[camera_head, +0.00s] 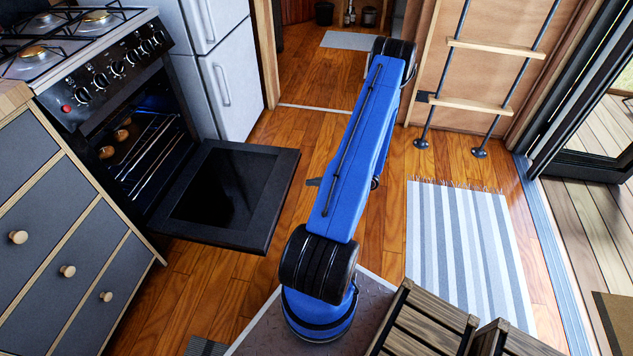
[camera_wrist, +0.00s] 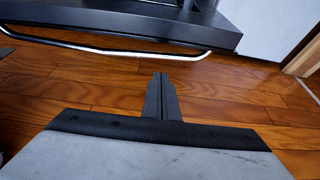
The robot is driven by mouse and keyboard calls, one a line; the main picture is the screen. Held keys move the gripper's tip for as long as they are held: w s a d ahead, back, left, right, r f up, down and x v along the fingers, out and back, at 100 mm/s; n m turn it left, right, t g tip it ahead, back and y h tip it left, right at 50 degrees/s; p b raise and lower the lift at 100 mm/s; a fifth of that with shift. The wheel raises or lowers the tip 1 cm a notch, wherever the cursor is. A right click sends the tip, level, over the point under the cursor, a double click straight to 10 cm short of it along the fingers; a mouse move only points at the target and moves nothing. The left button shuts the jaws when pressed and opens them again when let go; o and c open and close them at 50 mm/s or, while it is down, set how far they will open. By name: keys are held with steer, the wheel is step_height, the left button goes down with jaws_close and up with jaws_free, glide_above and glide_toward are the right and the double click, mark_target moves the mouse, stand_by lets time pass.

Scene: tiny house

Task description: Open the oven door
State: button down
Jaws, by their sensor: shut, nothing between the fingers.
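The oven (camera_head: 118,110) stands at the left in the head view. Its black door (camera_head: 232,190) is swung down and lies about level, so the dark inside and the wire racks (camera_head: 150,150) show. In the wrist view the door (camera_wrist: 190,20) crosses the top, with its silver bar handle (camera_wrist: 100,46) along the near edge. My gripper (camera_wrist: 160,80) is shut and empty. Its fingertips point toward the handle and appear a little short of it. In the head view my blue arm hides most of the gripper.
A drawer cabinet (camera_head: 55,215) stands left of the oven, and a white fridge (camera_head: 225,75) behind the open door. A striped rug (camera_head: 465,250) and a ladder (camera_head: 495,48) are at the right. Wooden floor (camera_head: 200,290) is clear in front of the door.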

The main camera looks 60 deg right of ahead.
steer(key=shift+w+a+r, duration=0.3)
steer(key=shift+w+a, duration=0.1)
steer(key=shift+w, duration=0.45)
steer(key=shift+w+a+r, duration=0.35)
steer(key=shift+w, duration=0.55)
steer(key=shift+w+a+r, duration=0.3)
steer(key=shift+w+a, duration=0.1)
steer(key=shift+w, duration=0.45)
step_height(320, 180, up, 9)
steer(key=g, duration=0.2)
steer(key=shift+w+h, duration=0.4)
steer(key=shift+w, duration=0.05)
steer(key=shift+a+f, duration=0.1)
